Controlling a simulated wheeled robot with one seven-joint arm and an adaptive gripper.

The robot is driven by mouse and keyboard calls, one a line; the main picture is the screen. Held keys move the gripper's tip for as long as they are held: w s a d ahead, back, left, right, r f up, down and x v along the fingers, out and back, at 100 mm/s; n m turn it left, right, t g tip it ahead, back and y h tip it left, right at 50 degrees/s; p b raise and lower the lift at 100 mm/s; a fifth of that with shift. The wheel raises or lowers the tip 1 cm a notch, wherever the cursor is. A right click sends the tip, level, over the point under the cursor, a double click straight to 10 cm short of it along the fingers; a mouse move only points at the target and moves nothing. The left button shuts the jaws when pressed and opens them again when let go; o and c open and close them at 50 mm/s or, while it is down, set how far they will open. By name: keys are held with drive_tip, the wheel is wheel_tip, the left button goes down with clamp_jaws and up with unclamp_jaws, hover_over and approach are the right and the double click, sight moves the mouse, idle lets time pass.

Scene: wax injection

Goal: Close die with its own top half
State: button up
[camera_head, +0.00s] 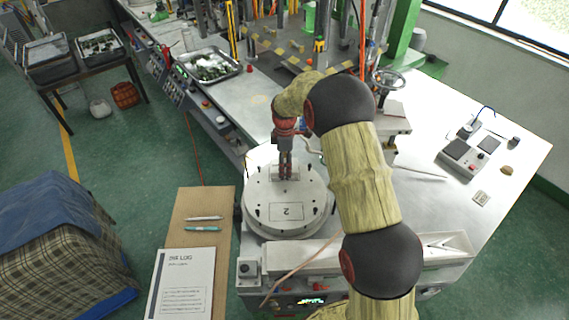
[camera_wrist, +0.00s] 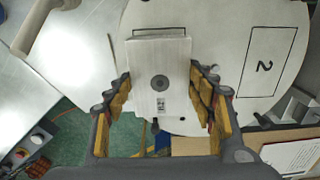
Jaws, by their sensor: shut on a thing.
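A silver rectangular die block (camera_wrist: 158,60) with a dark round hole and a small printed label shows in the wrist view. My gripper (camera_wrist: 160,98) is shut on it, with one yellow-padded finger at each side. In the head view my gripper (camera_head: 285,170) points down at the far part of a round white plate marked 2 (camera_head: 262,213). The plate also shows in the wrist view (camera_wrist: 215,60). The block lies over a black outlined rectangle on the plate. I cannot tell whether one die half or two are there, or whether the block touches the plate.
A small control box (camera_head: 469,157) stands on the bench at right. A metal tray (camera_head: 211,67) is at the back. The right bench top (camera_head: 435,215) is mostly clear.

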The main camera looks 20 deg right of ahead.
sight(285, 165)
drive_tip(key=shift+f, duration=0.2)
drive_tip(key=o, duration=1.5)
wheel_tip(285, 165, up, 12)
